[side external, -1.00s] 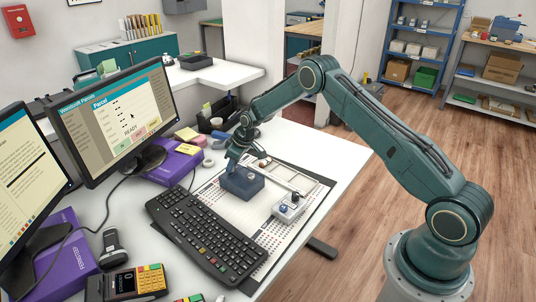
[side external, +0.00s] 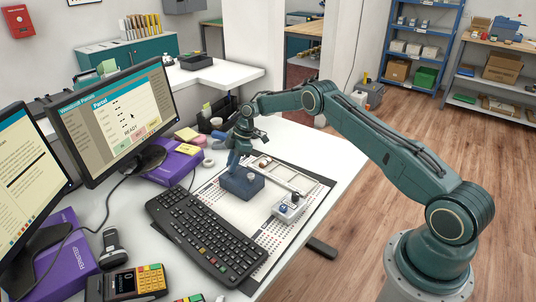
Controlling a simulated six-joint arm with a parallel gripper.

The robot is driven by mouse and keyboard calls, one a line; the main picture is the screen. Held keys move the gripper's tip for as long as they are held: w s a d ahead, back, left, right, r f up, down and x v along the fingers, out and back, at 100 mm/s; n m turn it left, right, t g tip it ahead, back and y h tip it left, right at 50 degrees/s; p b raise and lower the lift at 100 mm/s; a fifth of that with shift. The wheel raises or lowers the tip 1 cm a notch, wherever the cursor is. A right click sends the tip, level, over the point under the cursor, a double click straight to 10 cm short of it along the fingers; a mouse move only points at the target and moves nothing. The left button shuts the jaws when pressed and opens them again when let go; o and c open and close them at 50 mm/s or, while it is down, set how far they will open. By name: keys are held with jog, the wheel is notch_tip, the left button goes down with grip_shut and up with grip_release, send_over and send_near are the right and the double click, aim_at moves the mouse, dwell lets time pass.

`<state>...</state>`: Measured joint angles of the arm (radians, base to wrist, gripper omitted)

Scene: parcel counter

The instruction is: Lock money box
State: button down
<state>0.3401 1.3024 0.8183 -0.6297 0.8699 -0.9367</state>
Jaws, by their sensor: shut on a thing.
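The money box (side external: 248,190) is a small dark blue box on the printed mat (side external: 222,203), behind the keyboard. Its lid looks down, and a small pale round part (side external: 251,177) shows on top. My gripper (side external: 234,170) points down at the box's back left part and looks in contact with it. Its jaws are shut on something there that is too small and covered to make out. No key can be made out, and I cannot tell whether the box is locked.
A black keyboard (side external: 207,233) lies close in front of the box. A grey device with a blue knob (side external: 286,208) sits to the right. Two monitors (side external: 118,118), purple boxes (side external: 175,165) and a card terminal (side external: 130,283) stand at left.

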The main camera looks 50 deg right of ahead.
jog(key=shift+n, duration=0.5)
jog(key=c, duration=1.3)
grip_release()
jog(key=v, duration=1.2)
jog(key=shift+w, duration=0.2)
